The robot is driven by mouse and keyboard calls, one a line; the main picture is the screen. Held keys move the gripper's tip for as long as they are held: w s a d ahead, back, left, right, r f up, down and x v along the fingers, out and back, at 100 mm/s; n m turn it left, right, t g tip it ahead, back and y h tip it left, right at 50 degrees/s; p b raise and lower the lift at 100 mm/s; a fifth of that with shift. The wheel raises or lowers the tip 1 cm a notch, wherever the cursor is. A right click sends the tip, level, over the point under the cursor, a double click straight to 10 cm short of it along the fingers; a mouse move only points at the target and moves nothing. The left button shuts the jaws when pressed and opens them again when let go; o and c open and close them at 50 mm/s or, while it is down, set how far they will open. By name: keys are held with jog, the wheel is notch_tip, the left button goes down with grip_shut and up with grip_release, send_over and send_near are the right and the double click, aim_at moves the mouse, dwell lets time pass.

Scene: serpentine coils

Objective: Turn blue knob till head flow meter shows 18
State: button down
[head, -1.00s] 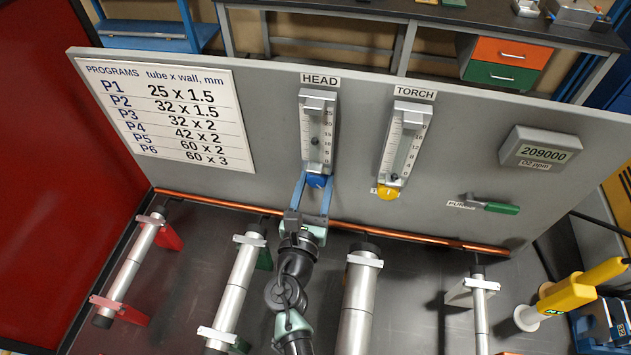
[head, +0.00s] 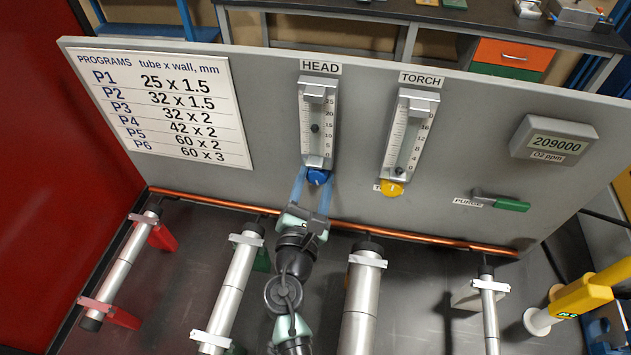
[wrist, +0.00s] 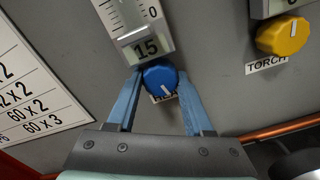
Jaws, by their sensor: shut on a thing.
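The blue knob (head: 318,177) sits at the bottom of the head flow meter (head: 317,125) on the grey panel. My gripper (head: 312,180) reaches up to it from below. In the wrist view, my gripper's two blue fingers (wrist: 160,88) are shut on the blue knob (wrist: 160,79), one on each side. A white mark on the knob points down and slightly right. The meter's dark float stands near the 15 line in the head view. In the wrist view a plate under the scale reads 15 (wrist: 147,48). The knob's label is partly hidden.
The torch flow meter (head: 410,135) with its yellow knob (head: 392,188) is to the right. Further right are the green purge lever (head: 505,203) and the O2 display (head: 553,140). A copper tube (head: 400,233) runs along the panel's foot.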

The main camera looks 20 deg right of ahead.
jog(key=shift+m, duration=0.4)
jog(key=shift+c, duration=1.5)
grip_release()
jog(key=b+v, duration=0.3)
jog(key=v, duration=1)
jog(key=shift+c, duration=0.2)
